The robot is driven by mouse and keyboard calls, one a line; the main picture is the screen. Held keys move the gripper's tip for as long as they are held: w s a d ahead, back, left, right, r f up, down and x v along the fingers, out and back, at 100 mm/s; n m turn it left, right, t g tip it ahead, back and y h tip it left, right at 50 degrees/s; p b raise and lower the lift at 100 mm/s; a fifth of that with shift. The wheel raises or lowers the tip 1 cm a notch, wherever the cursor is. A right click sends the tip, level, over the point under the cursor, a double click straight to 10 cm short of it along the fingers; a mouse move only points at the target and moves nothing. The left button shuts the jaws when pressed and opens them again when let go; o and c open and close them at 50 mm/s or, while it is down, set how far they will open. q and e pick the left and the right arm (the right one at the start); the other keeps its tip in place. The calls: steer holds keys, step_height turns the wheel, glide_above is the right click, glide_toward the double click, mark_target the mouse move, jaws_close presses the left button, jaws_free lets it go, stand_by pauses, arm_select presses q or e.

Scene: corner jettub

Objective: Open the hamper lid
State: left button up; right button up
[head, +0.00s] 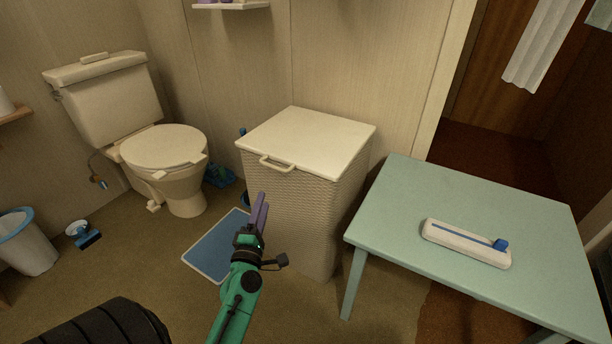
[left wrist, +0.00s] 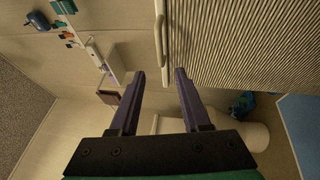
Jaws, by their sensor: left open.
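The hamper (head: 300,215) is a pale woven box standing against the wall in the head view. Its flat cream lid (head: 310,140) lies shut, with a loop handle (head: 277,164) on its front edge. My left gripper (head: 262,198) is in front of the hamper, below the handle, with its purple fingers pointing up. In the left wrist view the open left gripper (left wrist: 161,74) is empty. The handle (left wrist: 160,38) shows just beyond the fingertips, apart from them, beside the ribbed hamper wall (left wrist: 240,45). My right gripper is not in view.
A green table (head: 400,195) with a white and blue object (head: 465,243) stands right of the hamper. A toilet (head: 165,150) stands to the left. A blue mat (head: 215,245) lies on the floor. A bin (head: 28,245) is at far left.

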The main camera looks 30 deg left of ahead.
mark_target(274, 168)
arm_select(q)
steer(key=x, duration=1.4)
steer(key=shift+s+p, duration=0.1)
steer(key=shift+p, duration=0.3)
steer(key=shift+w+a, duration=0.1)
steer(key=shift+w, duration=0.15)
jaws_close()
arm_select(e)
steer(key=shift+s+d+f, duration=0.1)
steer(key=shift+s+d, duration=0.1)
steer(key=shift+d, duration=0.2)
